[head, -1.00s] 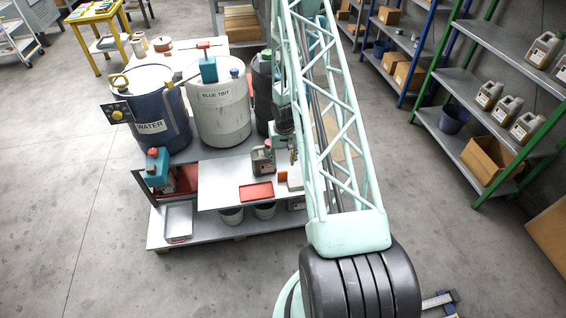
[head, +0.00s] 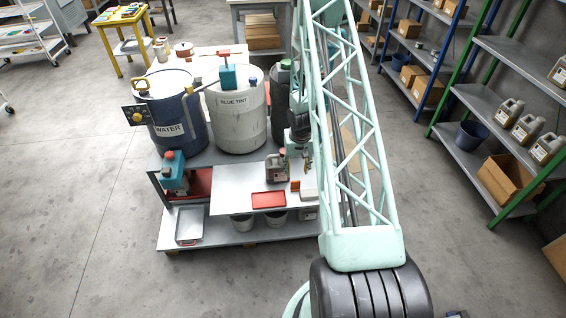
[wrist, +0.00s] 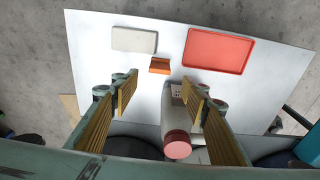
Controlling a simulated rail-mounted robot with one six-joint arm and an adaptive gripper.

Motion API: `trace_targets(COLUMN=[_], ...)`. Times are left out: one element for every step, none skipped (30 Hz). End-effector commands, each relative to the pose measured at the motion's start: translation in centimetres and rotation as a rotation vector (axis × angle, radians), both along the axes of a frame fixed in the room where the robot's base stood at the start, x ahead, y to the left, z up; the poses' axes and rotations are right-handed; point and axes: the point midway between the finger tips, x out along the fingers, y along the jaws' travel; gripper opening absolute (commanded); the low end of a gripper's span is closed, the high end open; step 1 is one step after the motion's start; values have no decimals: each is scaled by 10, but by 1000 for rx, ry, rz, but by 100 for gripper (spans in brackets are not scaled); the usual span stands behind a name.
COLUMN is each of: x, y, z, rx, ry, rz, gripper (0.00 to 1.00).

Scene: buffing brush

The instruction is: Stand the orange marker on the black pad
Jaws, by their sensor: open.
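A small orange block (wrist: 160,65), the only thing here that fits the orange marker, lies on the white bench top (wrist: 90,50). In the head view the orange block (head: 295,185) is beside the red tray. My gripper (wrist: 160,90) is open and empty above the bench, its fingers apart, with the orange block beyond the fingertips. In the head view my gripper (head: 308,164) hangs at the bench's right side, partly behind my arm. I cannot make out a black pad in either view.
A grey jug (head: 277,167) with a red cap (wrist: 177,145) stands close by, showing between my fingers in the wrist view. A red tray (wrist: 217,50) and a pale block (wrist: 135,40) flank the orange block. Blue (head: 175,110) and white (head: 237,115) drums stand behind.

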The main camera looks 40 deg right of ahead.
Motion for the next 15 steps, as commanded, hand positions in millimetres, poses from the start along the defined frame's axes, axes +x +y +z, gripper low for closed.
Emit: trace_targets(x=[1, 2, 4, 5, 7, 9, 10, 12, 14, 17, 19, 22, 24, 25, 28], y=[1, 1, 2, 2, 3, 4, 5, 6, 7, 9, 11, 13, 15, 17, 20], z=[3, 5, 9, 12, 16, 22, 27, 32, 41, 47, 53, 63, 70, 77, 87], rx=[-2, -2, -5, -5, -8, -10, -12, -13, -17, -19, -21, -25, -28, -30, -34], ry=[0, -1, -2, -2, -3, -2, -2, -2, -3, -3, -4, -4, -4, -4, -4], rz=[2, 3, 6, 8, 10, 12, 15, 18, 22, 26, 29, 35, 39, 43, 48], gripper=[41, 41, 41, 41, 41, 41, 41, 41, 41, 41, 41, 41, 41, 41, 41])
